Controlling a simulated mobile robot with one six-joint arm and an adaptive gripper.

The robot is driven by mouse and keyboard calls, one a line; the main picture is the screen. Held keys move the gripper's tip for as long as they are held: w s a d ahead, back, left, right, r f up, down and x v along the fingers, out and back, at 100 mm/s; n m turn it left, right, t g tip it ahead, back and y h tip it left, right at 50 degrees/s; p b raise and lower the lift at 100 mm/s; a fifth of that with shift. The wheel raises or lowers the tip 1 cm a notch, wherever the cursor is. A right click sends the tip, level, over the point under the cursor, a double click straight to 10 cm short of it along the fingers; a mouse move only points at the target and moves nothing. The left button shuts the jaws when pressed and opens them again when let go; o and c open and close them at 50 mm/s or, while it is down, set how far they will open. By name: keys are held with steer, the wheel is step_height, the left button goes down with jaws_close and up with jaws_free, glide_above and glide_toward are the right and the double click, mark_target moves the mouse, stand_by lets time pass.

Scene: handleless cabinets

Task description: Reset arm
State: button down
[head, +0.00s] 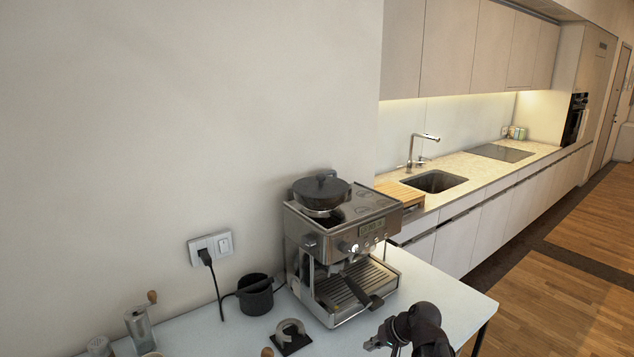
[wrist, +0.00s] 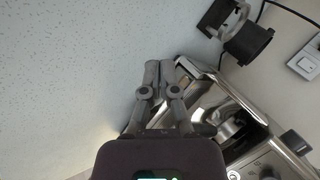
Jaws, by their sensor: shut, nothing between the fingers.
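My gripper (head: 372,345) shows at the bottom of the head view, in front of the coffee machine and over the right part of the white table (head: 462,300). It also shows in the wrist view (wrist: 167,66), with its two fingers close together and nothing between them. My dark arm links enter from the bottom edge in the head view. The fingers look apart from the table, though the exact gap cannot be told. In the wrist view the speckled white tabletop (wrist: 70,70) lies to the left of the gripper and the machine to the right.
A black cup (head: 256,296), a dark stand (head: 290,340) and a grinder (head: 141,328) are left. A plugged cord hangs from the wall outlet (head: 210,247). The wood floor (head: 575,275) at right looks clear.

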steer(key=s+d+f+g+h, duration=0.1)
steer(key=s+h, duration=0.1)
steer(key=s+f+n+g+h, duration=0.1)
steer(key=s+h, duration=0.1)
steer(key=s, duration=0.1)
steer(key=s+d+f+n+g+h, duration=0.1)
steer(key=s+f+h, duration=0.1)
steer(key=shift+s+d+g, duration=0.3)
steer(key=shift+s+d, duration=0.05)
steer(key=shift+s, duration=0.05)
steer(key=shift+s+d+h, duration=0.25)
steer(key=shift+s+h, duration=0.05)
steer(key=shift+s, duration=0.05)
stand_by(6.5)
